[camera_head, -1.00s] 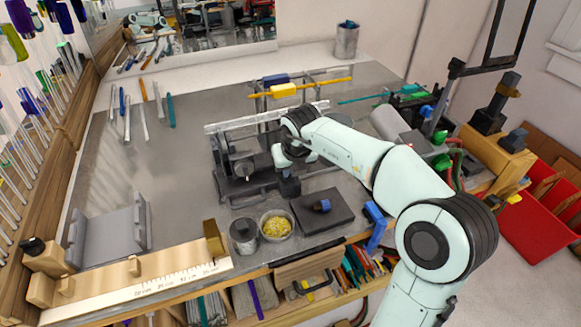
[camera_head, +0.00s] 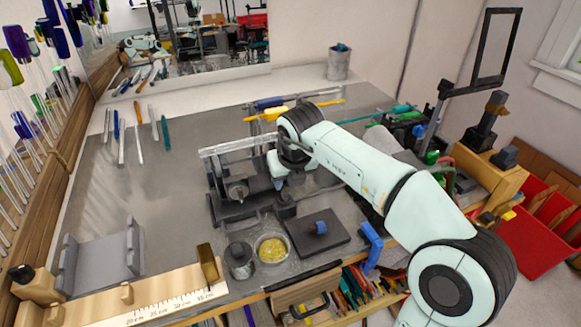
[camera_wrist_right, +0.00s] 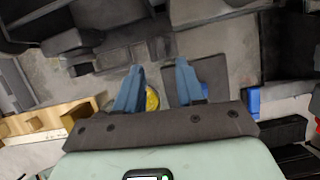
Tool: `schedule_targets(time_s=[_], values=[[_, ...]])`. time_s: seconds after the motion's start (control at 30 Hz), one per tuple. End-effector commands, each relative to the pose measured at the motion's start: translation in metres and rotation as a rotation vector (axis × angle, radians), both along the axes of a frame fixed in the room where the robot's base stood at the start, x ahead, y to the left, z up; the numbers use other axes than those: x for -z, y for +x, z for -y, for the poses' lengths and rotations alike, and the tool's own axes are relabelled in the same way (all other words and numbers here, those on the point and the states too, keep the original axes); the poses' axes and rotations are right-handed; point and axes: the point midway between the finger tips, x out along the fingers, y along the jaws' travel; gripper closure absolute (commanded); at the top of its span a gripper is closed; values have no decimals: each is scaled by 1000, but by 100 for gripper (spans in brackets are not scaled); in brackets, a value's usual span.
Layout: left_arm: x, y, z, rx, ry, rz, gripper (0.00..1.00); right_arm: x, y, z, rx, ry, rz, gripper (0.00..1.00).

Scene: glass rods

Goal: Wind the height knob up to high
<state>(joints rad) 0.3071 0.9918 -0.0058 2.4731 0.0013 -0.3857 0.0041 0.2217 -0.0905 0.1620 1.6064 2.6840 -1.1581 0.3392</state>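The dark grey machine (camera_head: 215,207) stands on the bench, with a round dark knob-like part (camera_head: 238,191) on its front. I cannot tell for certain whether this is the height knob. My right gripper (camera_head: 279,182) hangs over the machine's right side, to the right of that round part and apart from it. In the wrist view its two blue fingers (camera_wrist_right: 157,72) are spread with nothing held between them. Dark machine parts (camera_wrist_right: 115,55) lie beyond the fingertips. My left gripper is not in view.
A metal bowl of yellow bits (camera_head: 272,248), a grey canister (camera_head: 239,261) and a dark plate (camera_head: 305,243) with a blue-ended piece (camera_head: 320,227) stand in front of the machine. A wooden ruler stop (camera_head: 165,303) lies front left.

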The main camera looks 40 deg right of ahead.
Motion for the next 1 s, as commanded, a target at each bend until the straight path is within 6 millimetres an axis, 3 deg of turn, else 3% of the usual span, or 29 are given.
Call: schedule_targets(time_s=[0.2,0.37,1.0], values=[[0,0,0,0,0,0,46,-40,-15,-7,-2,0,3,62],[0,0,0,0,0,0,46,-55,-21,-9,-1,0,1,62],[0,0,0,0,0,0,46,-59,-23,-9,0,0,-1,62]])
